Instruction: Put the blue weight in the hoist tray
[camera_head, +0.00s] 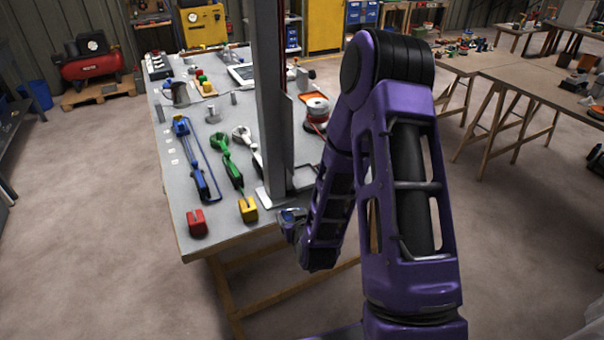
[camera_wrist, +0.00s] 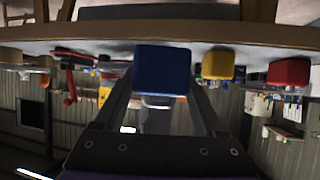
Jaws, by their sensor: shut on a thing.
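The blue weight (camera_wrist: 162,70) is a block held between the two fingers of my gripper (camera_wrist: 165,105) in the wrist view, which looks upside down. In the head view my gripper (camera_head: 291,222) is at the table's front edge, just right of the yellow weight, with a bit of blue showing at its tip. A tall grey post (camera_head: 268,100) stands on the table with a pale foot plate (camera_head: 268,197) behind my gripper. I cannot tell the hoist tray for sure; my arm hides part of the table right of the post.
A red weight (camera_head: 197,222) and a yellow weight (camera_head: 248,208) sit near the front edge of the table (camera_head: 185,235). Blue (camera_head: 200,185), green (camera_head: 231,170) and white (camera_head: 243,138) tackle lies behind them.

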